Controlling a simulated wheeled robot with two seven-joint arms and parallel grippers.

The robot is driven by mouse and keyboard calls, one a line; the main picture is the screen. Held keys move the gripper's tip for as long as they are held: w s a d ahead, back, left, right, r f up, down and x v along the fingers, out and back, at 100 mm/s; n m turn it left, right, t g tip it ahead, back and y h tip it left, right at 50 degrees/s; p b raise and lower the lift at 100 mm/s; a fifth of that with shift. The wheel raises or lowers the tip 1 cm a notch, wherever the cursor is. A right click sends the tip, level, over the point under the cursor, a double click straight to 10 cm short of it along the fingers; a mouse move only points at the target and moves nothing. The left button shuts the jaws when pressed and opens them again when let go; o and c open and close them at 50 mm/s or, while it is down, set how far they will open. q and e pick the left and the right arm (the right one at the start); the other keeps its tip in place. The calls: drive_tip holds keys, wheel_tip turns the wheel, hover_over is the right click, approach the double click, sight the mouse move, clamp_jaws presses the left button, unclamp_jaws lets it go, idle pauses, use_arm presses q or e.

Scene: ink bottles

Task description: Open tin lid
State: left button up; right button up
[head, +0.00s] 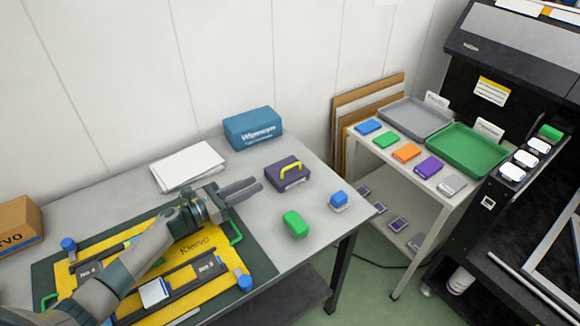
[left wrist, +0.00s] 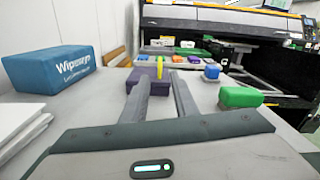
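A dark purple tin (head: 286,182) with a yellow handle (head: 292,169) on its lid sits on the grey table. The lid looks closed on it. My left gripper (head: 257,185) reaches in from the left, just short of the tin. In the left wrist view its two fingers (left wrist: 160,82) stand apart with nothing held. The yellow handle (left wrist: 159,70) shows between the fingertips, farther off, and the fingers partly hide the tin. My right gripper is in neither view.
A green block (head: 295,224) and a blue-topped bottle (head: 339,199) stand near the tin. A blue box (head: 253,129) and white paper (head: 187,166) lie behind. A yellow board (head: 185,255) is under my left arm. A side table (head: 384,155) with trays stands right.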

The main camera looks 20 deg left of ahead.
sight(290, 167)
use_arm(q)
drive_tip(key=x, duration=1.5)
drive_tip(key=shift+c, duration=0.2)
clamp_jaws()
